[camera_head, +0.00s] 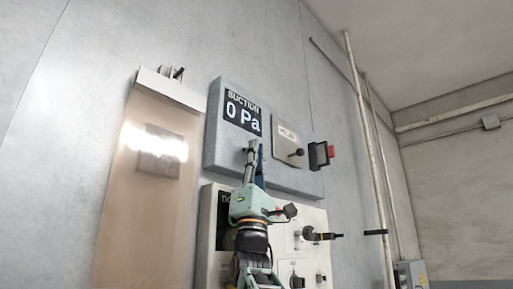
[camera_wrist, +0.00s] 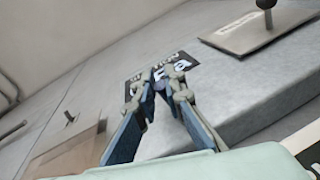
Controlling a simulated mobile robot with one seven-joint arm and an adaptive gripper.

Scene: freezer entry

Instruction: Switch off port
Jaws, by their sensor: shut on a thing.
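A grey suction box (camera_head: 222,152) on the wall carries a black display (camera_head: 240,107) reading "SUCTION 0 Pa". My gripper (camera_head: 253,148) reaches up to the box just below the display. Its fingers are closed together on a small dark knob-like part, mostly hidden by the fingertips. In the wrist view the fingertips (camera_wrist: 160,82) converge in front of the display (camera_wrist: 190,72). A labelled metal plate (camera_head: 284,135) with a black lever (camera_head: 296,153) is to the right of the gripper. The plate also shows in the wrist view (camera_wrist: 240,38). No label reading "port" is legible.
A black and red switch (camera_head: 321,154) sticks out at the box's right end. A lower white panel (camera_head: 312,216) has a black handle (camera_head: 318,235) jutting right. A translucent strip curtain or cover (camera_head: 140,215) hangs at left. Pipes (camera_head: 366,130) run up the wall at right.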

